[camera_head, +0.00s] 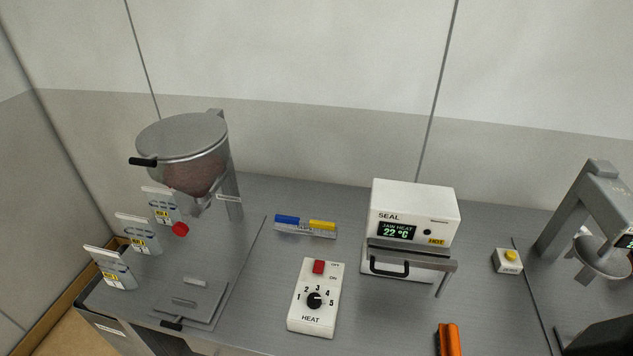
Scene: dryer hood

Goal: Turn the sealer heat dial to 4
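The white heat control box (312,321) lies on the grey bench, left of the sealer. Its black heat dial (314,300) sits among the numbers 1 to 5, with HEAT printed below. The dial's pointer is too small to read surely. A red switch (319,267) is above the dial, beside the OFF and ON labels; its position is unclear. The white sealer (413,207) is marked SEAL, and its display (396,231) reads JAW HEAT 22 °C. Its black-handled jaw (389,267) is at the front. Neither of my grippers is in view.
A metal hopper (183,140) with several label cards stands left. A blue and yellow piece (305,225) lies behind the box. An orange object (449,340) is at the front edge. A yellow-button box (508,260) and a grey machine (577,212) are right.

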